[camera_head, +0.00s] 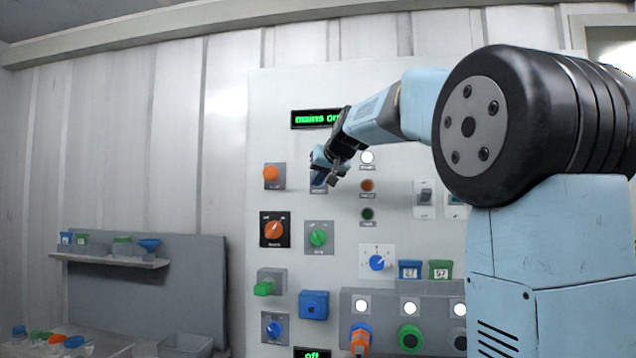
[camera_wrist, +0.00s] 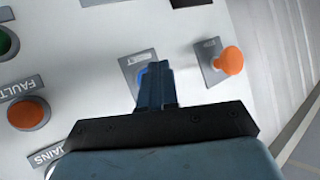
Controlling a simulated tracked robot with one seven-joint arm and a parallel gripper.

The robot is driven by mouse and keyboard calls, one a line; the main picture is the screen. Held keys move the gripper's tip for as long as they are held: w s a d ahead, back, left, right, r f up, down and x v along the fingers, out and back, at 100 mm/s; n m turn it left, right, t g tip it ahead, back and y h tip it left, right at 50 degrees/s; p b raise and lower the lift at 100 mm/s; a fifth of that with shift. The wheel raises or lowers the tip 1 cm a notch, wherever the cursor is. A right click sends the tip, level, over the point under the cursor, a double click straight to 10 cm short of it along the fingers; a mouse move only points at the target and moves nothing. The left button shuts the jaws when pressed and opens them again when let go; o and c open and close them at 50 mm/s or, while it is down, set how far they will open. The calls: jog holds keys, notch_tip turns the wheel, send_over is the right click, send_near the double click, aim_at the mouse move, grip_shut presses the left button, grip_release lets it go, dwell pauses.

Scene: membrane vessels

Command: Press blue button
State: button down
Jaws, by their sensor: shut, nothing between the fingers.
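The blue button (camera_wrist: 142,76) shows in the wrist view as a small blue edge on a grey plate (camera_wrist: 129,66), mostly hidden behind my fingers. My gripper (camera_wrist: 158,68) is shut and empty, its fingertips right in front of the button. I cannot tell whether they touch it. In the head view my gripper (camera_head: 319,160) is at the upper part of the white panel, over a grey labelled plate (camera_head: 318,188). The button itself is hidden there by my gripper.
An orange button (camera_head: 271,173) sits left of my gripper, also seen in the wrist view (camera_wrist: 229,61). White, orange and green lamps (camera_head: 367,186) are to the right. A green-lit display (camera_head: 313,119) is above. Knobs, including an orange one (camera_head: 276,230), are below.

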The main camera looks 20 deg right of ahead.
jog(key=shift+s, duration=0.1)
jog(key=s, duration=0.1)
jog(key=s+a, duration=0.1)
jog(key=s, duration=0.1)
jog(key=s+a, duration=0.1)
jog(key=shift+s+a, duration=0.15)
dwell(0.8)
